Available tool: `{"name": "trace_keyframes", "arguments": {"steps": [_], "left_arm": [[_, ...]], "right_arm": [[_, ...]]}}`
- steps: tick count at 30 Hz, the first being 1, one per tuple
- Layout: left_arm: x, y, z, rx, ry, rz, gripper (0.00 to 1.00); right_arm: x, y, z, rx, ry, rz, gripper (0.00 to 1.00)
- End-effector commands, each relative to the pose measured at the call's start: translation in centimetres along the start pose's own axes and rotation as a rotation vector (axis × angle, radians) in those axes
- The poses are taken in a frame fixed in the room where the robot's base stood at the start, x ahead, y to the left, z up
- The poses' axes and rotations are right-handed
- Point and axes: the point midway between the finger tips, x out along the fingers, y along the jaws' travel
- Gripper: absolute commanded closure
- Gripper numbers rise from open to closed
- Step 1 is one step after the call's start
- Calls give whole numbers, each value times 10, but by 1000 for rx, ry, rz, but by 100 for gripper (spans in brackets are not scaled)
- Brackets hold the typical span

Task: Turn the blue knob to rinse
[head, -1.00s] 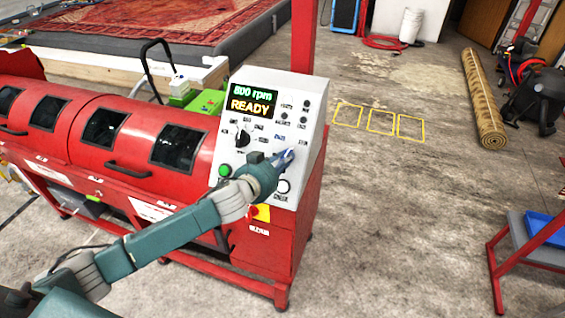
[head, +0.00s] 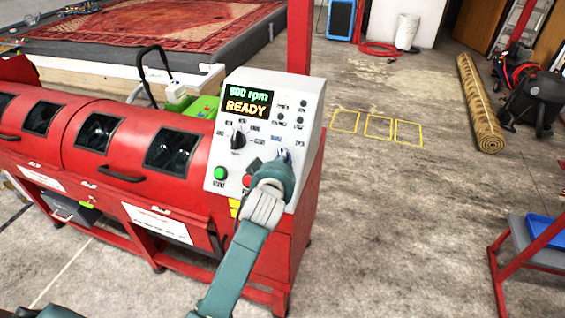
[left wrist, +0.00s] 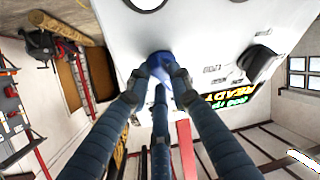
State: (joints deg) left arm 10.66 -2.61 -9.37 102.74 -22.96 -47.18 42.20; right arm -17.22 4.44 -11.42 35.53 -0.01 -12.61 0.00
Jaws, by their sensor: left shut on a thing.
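The blue knob (left wrist: 160,66) sits on the white sloped control panel (head: 314,105) of the red machine. In the left wrist view my left gripper (left wrist: 158,80) has its fingers closed around the knob. In the head view the gripper (head: 280,165) covers most of the knob, with only a little blue (head: 284,154) showing. The knob's pointer and most of the labels around it are hidden or too small to read. The display (head: 247,101) shows "800 rpm" and "READY". My right gripper is not in view.
A black selector knob (head: 238,141) is left of the blue one. A green button (head: 221,173) and a red button (head: 247,181) are below it. A rolled rug (head: 480,105) lies at the back right.

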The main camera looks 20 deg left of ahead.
Motion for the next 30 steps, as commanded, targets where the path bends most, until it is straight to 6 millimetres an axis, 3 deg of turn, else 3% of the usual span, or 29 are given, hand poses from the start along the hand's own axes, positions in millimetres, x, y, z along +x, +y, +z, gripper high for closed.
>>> {"name": "trace_keyframes", "arguments": {"steps": [1, 22, 23, 25, 30], "left_arm": [[0, 3, -10, -21, 21, -2, 100], [0, 3, -13, -87, 25, -28, 100], [0, 3, -13, -87, 25, -28, 78], [0, 3, -12, -87, 23, -28, 64], [0, 2, -8, -86, 15, -30, 60]], "right_arm": [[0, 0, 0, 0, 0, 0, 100], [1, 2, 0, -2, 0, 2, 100], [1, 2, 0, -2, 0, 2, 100], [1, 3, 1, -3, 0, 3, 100], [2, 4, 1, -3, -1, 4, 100]]}}
